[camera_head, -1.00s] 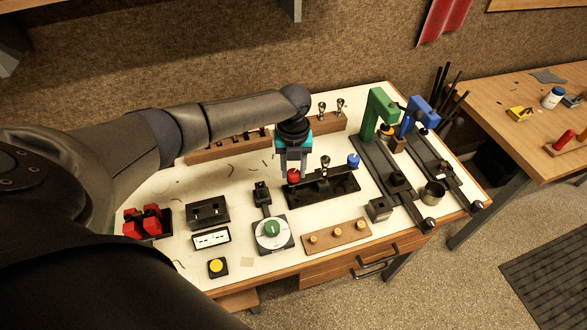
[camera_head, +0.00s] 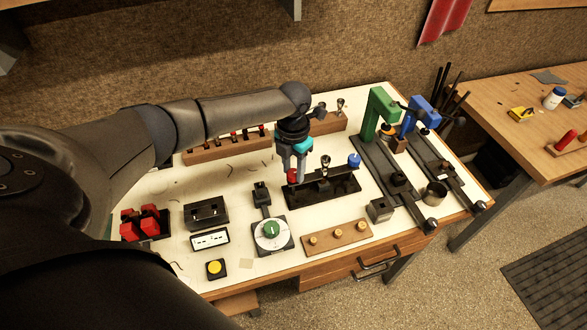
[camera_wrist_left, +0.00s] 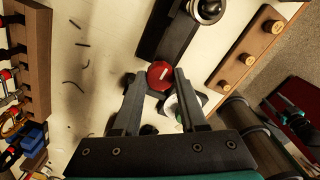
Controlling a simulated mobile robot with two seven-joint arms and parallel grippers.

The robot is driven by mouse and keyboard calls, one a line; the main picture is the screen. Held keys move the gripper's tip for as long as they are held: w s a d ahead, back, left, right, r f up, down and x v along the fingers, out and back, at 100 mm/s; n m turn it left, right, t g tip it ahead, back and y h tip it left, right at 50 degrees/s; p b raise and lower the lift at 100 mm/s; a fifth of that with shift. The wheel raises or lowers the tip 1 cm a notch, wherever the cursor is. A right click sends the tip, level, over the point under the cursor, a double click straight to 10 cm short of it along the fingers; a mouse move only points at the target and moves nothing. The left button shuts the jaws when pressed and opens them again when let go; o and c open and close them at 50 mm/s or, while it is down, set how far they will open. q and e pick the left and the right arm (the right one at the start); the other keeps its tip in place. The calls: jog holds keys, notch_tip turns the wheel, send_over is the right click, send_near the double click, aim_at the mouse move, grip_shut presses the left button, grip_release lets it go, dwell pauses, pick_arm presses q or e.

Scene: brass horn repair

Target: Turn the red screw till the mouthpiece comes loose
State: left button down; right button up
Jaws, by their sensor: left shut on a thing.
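The red screw (camera_head: 291,177) stands at the left end of a black puller fixture (camera_head: 322,190). The mouthpiece (camera_head: 325,166), a small metal cup, sits upright in the middle of that fixture, and a blue screw (camera_head: 354,160) is at its right end. My left gripper (camera_head: 294,176) points down over the red screw with its fingers shut on it. In the left wrist view the round red top (camera_wrist_left: 160,75) shows between the two fingertips, and the mouthpiece (camera_wrist_left: 207,9) is at the top edge. I cannot tell whether the mouthpiece is loose.
A green dial device (camera_head: 272,234) and a wooden block with several pegs (camera_head: 337,238) stand in front of the fixture. Green (camera_head: 380,112) and blue (camera_head: 423,115) presses stand to the right. A wooden rack (camera_head: 228,148) is behind.

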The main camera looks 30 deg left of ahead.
aim_at(293, 173)
pick_arm(q)
jog(key=shift+m, duration=0.3)
jog(key=shift+c, duration=2.2)
grip_release()
jog(key=shift+r, duration=0.1)
notch_tip(293, 173, up, 15)
